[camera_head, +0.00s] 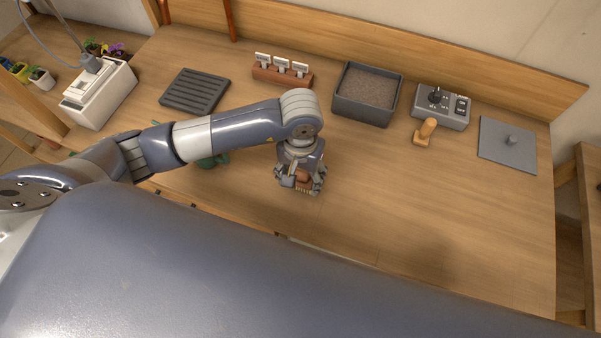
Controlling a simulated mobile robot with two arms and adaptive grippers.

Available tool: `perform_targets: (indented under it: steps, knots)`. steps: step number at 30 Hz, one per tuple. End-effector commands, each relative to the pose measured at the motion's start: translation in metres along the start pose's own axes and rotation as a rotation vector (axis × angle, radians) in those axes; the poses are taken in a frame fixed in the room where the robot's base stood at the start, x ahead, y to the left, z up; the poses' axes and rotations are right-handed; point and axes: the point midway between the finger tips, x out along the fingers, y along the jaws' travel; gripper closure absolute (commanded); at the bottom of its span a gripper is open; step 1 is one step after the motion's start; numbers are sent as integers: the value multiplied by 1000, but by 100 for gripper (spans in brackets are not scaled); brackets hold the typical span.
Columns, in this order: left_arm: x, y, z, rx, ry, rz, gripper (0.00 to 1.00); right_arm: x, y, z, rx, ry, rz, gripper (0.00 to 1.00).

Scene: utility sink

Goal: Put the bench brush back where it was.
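The bench brush (304,177) shows as a small brown wooden block with pale bristles below it, near the middle of the bench. My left gripper (301,184) points down over it, with its fingers on either side of the wood, and looks shut on it. The fingers and wrist hide much of the brush. I cannot tell whether the bristles touch the bench top. My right gripper is not in view.
On the wooden bench (430,200) stand a ridged dark tray (195,91), a label rack (281,74), a soil-filled grey box (366,93), a joystick box (441,106), a wooden stamp-like tool (425,131) and a grey plate with a knob (508,144). A green object (214,160) is partly under my arm. The right front is clear.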

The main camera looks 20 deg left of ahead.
Motion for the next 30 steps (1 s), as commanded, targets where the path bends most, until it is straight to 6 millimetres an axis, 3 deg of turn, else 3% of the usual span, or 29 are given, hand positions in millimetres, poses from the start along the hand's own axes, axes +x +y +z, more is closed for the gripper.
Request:
perform_targets:
  steps: [6, 7, 9, 24, 30]
  knots:
    - [4, 0, 0, 0, 1, 0, 64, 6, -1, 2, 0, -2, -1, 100]
    - [3, 0, 0, 0, 0, 0, 35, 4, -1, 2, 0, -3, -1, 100]
    - [2, 0, 0, 0, 0, 0, 22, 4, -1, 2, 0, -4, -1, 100]
    - [-5, 0, -1, 0, 4, 1, 22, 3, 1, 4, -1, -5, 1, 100]
    - [-41, 0, -3, 0, 9, 1, 22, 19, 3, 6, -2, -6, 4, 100]
